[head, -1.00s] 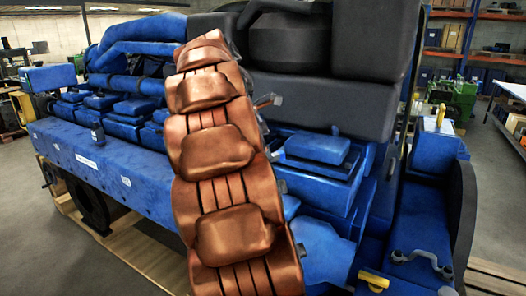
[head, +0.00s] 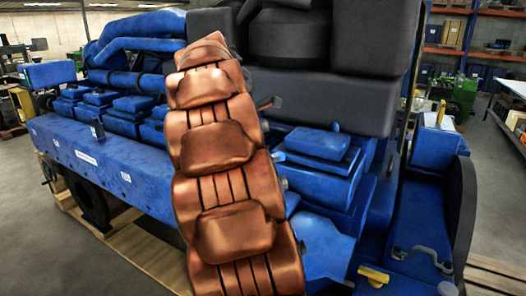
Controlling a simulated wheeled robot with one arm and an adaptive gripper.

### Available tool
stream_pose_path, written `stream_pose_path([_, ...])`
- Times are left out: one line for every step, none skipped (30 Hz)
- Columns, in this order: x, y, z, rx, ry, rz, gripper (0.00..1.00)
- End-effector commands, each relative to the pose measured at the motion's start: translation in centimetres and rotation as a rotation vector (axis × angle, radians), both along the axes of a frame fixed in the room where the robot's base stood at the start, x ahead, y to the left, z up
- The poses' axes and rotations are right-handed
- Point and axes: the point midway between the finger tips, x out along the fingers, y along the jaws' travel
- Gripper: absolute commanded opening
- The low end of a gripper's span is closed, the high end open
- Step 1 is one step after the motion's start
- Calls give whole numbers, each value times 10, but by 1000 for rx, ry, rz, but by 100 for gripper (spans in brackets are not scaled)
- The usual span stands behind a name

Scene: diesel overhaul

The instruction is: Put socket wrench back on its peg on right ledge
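My copper-coloured segmented arm rises through the middle of the head view and covers part of the engine. My gripper is not visible; the arm's far end leans away toward the engine and hides what lies beyond. I cannot pick out the socket wrench with certainty. A bent grey bar with pale ends (head: 421,258) lies on or is fixed to the blue right ledge (head: 425,222); I cannot tell if it is a tool or a handle. A yellow piece (head: 373,277) is at the ledge's near left. I cannot make out a peg for certain.
The blue engine (head: 145,178) stands on a wooden pallet (head: 150,256). Large dark grey housings (head: 373,40) rise behind my arm. A small dark upright object (head: 97,129) is on the long blue left ledge. Floor is clear at the lower left. Shelves (head: 478,38) stand at the back right.

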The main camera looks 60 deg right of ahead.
Motion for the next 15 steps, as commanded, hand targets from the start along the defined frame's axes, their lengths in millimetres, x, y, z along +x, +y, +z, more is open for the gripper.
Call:
stream_pose_path([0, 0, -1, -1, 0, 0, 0])
stream_pose_path([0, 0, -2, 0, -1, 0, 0])
stream_pose_path([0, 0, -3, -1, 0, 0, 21])
stream_pose_path([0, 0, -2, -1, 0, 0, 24])
stream_pose_path([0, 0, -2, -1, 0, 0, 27])
stream_pose_path([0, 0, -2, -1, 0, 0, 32])
stream_pose_path([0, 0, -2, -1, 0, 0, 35])
stream_pose_path([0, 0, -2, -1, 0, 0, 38])
stream_pose_path([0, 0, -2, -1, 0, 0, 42])
stream_pose_path([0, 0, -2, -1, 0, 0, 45])
stream_pose_path([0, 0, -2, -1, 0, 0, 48])
stream_pose_path([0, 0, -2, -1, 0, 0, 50])
stream_pose_path([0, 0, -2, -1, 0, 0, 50])
stream_pose_path([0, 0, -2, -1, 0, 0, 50])
stream_pose_path([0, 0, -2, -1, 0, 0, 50])
